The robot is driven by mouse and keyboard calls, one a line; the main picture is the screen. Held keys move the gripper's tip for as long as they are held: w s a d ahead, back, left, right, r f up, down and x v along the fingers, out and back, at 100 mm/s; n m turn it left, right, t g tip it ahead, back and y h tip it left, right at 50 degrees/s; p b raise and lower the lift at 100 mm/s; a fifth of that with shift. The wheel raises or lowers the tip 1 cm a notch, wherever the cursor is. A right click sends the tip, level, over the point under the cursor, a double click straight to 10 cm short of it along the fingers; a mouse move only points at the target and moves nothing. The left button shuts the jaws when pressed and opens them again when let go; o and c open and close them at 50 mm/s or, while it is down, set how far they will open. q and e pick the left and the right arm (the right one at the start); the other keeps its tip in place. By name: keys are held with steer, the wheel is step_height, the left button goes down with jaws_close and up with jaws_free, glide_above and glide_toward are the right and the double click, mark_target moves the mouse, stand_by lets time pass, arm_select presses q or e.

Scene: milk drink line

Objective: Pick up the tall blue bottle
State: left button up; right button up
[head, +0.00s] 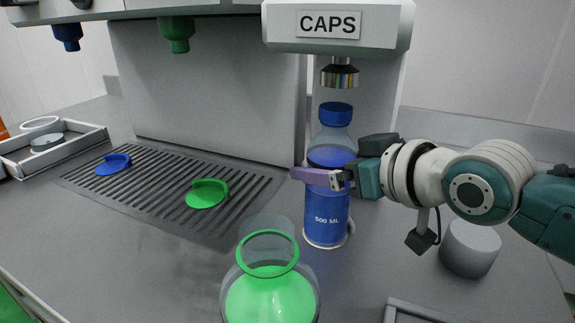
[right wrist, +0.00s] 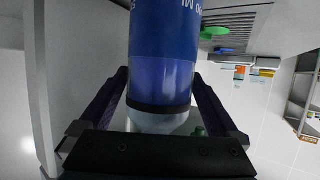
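The tall blue bottle (head: 328,222), marked 500 ML and with a blue cap (head: 335,113), stands upright on the counter under the CAPS dispenser. My right gripper (head: 310,177) comes in from the right, with one finger crossing in front of the bottle at its upper body. In the right wrist view, the bottle (right wrist: 162,80) appears upside down between the two fingers. My left gripper is not in view.
A bottle with green liquid (head: 270,298) stands at the front. A grey cylinder (head: 469,248) stands right of the bottle. The CAPS head (head: 340,42) hangs closely above it.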

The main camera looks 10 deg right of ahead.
jaws_close()
steer(key=shift+r, duration=0.1)
stand_by(0.7)
